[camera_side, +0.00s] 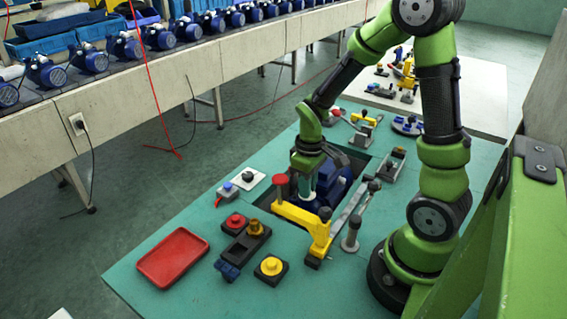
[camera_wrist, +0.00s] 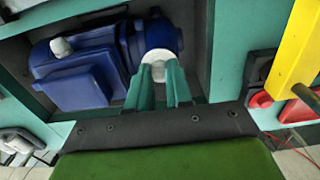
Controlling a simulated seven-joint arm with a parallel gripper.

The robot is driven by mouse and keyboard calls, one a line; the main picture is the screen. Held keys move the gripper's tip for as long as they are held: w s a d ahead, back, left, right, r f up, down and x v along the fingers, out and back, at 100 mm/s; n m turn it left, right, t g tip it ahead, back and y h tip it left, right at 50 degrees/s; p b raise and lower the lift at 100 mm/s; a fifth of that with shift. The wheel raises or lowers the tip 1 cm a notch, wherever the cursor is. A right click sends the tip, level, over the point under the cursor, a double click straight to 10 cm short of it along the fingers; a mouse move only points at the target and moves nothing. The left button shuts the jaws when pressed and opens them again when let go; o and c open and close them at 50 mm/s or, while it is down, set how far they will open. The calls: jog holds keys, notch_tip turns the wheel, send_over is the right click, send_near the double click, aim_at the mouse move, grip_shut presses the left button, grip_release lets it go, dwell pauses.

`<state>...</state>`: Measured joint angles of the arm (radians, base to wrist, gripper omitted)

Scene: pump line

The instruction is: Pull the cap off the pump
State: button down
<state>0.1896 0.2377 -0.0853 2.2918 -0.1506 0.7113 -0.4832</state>
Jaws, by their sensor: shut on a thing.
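The blue pump (camera_side: 334,192) lies in a rectangular recess of the green table; the wrist view shows its blue body (camera_wrist: 85,75) from above. The white round cap (camera_wrist: 158,56) is at the pump's right end in the wrist view. My gripper (camera_wrist: 160,73) has its two green fingers on either side of the cap and is shut on it. In the side view my gripper (camera_side: 311,188) points down at the pump's near side, and its hand hides part of the pump. I cannot tell whether the cap is still seated on the pump.
A yellow clamp arm (camera_side: 303,216) with a red knob stands close in front of my gripper. A grey lever clamp (camera_side: 347,213) is to its right. A red tray (camera_side: 172,257), a red button (camera_side: 235,221) and a yellow button (camera_side: 271,267) lie at the table's front left.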

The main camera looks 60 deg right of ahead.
jog(key=shift+r, duration=2.1)
jog(key=shift+r, duration=0.1)
